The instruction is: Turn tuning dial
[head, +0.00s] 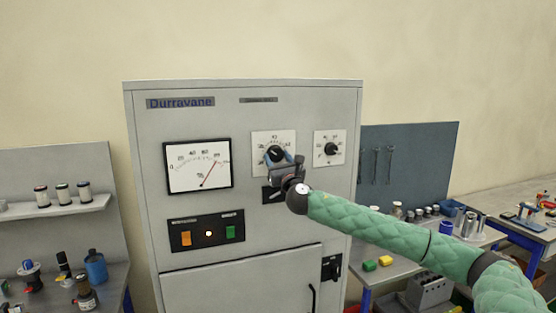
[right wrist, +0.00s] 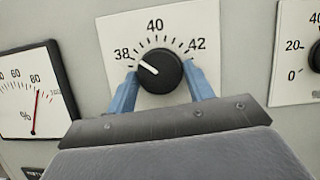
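A black round dial (right wrist: 160,70) with a white pointer line sits on a white scale plate marked 38, 40 and 42. Its pointer aims up and left, near the 38 side. In the head view the dial (head: 275,154) is on the grey Durravane cabinet's front. My right gripper (head: 283,160) is at the dial from below. In the right wrist view its two blue fingers (right wrist: 161,72) flank the dial and appear to touch both sides. My left gripper is not in view.
A smaller dial (head: 331,148) is to the right on the cabinet (head: 240,262). A needle meter (head: 197,167) is at left. Below it, a panel holds an orange button (head: 186,239), a lit lamp (head: 208,234) and a green button (head: 230,232). Workbenches with small parts flank the cabinet.

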